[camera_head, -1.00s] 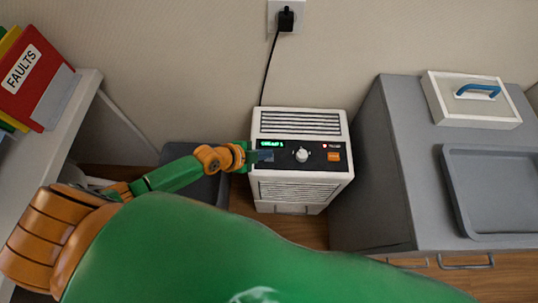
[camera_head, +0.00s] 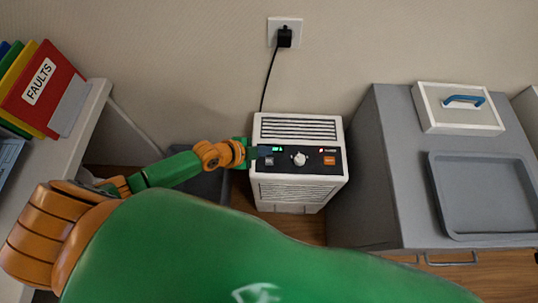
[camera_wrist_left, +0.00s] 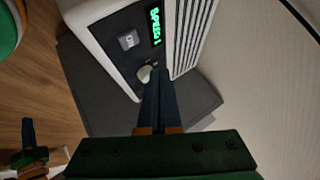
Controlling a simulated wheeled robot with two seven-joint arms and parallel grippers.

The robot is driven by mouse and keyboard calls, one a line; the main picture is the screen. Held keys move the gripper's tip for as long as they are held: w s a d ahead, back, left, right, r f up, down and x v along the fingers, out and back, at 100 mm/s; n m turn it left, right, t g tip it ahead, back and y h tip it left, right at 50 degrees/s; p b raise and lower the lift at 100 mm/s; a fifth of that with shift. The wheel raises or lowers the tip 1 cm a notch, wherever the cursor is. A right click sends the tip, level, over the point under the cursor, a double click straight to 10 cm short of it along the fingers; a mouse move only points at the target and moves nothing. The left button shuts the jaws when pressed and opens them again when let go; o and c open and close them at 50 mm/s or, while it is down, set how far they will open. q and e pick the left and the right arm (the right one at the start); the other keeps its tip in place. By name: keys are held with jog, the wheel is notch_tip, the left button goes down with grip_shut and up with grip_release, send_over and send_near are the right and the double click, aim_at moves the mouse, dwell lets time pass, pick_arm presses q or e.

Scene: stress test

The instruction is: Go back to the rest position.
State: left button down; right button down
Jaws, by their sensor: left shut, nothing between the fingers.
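My left gripper (camera_head: 262,151) is shut and empty, at the left end of the control panel of a white box-shaped appliance (camera_head: 300,190). In the left wrist view its dark fingertips (camera_wrist_left: 159,74) are together, overlapping the edge of the white knob (camera_wrist_left: 146,74). I cannot tell whether they touch the appliance. A grey button (camera_wrist_left: 129,39) and a green display reading SPEED 1 (camera_wrist_left: 156,27) show beyond. A small dark, green and orange part (camera_wrist_left: 29,145) at the lower left of the wrist view looks like my right gripper; its jaws are unclear.
A power cord runs up to a wall plug (camera_head: 284,38). A grey cabinet (camera_head: 385,150) stands close on the right, bearing a grey tray (camera_head: 485,195) and a white box with a blue handle (camera_head: 458,115). A white shelf with colourful binders (camera_head: 45,90) is on the left.

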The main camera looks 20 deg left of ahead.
pick_arm(q)
jog(key=shift+r, duration=0.55)
pick_arm(e)
jog(key=shift+r, duration=0.55)
